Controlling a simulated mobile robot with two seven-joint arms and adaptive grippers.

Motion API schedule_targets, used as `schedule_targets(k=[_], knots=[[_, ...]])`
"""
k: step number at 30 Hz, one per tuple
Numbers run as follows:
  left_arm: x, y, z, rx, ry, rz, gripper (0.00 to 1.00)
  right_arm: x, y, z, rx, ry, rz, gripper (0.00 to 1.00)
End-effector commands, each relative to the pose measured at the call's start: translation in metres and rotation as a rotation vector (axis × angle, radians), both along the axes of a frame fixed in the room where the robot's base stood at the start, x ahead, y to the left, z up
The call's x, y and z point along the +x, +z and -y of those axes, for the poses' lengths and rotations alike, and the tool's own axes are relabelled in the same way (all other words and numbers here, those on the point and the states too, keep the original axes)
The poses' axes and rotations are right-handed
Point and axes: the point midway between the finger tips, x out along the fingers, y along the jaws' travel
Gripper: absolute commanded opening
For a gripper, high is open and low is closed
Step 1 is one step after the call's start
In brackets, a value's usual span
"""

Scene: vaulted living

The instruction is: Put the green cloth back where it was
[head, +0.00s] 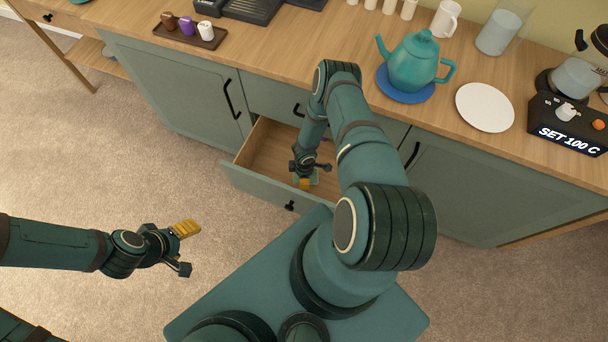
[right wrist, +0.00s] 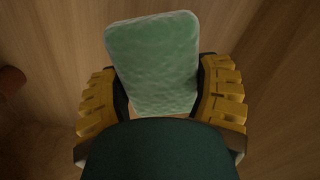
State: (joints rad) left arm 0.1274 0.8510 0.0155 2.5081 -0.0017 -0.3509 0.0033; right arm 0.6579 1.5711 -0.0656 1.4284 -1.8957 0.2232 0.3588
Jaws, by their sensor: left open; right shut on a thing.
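The green cloth (right wrist: 152,50) is a pale green, rounded block shape between the yellow-padded fingers of my right gripper (right wrist: 162,78) in the right wrist view. My right gripper is shut on it. In the head view my right gripper (head: 305,180) reaches down into the open drawer (head: 262,152), near its front panel. Only a sliver of green shows beside the fingers there. Whether the cloth touches the drawer floor I cannot tell. My left gripper (head: 187,249) is open and empty above the carpet at the left.
A dark reddish thing (right wrist: 10,81) shows at the wrist view's left edge.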

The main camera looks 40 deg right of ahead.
Motion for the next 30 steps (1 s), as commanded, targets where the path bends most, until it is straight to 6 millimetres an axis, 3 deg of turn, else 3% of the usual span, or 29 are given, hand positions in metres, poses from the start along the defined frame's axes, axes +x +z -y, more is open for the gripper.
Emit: schedule_targets(k=[14, 27, 28, 30], knots=[[0.006, -0.033, -0.001, 0.003, 0.004, 0.014, 0.65, 0.001, -0.051, 0.0, -0.001, 0.002, 0.001, 0.34], [0.007, -0.035, -0.001, 0.003, 0.005, 0.017, 0.65, 0.001, -0.055, 0.0, 0.0, -0.001, 0.0, 0.34], [0.007, -0.034, -0.001, 0.003, 0.005, 0.017, 0.65, 0.001, -0.054, 0.0, 0.0, -0.001, 0.0, 0.81], [0.007, -0.034, -0.001, 0.003, 0.005, 0.017, 0.65, 0.001, -0.054, 0.0, 0.0, 0.0, 0.0, 1.0]])
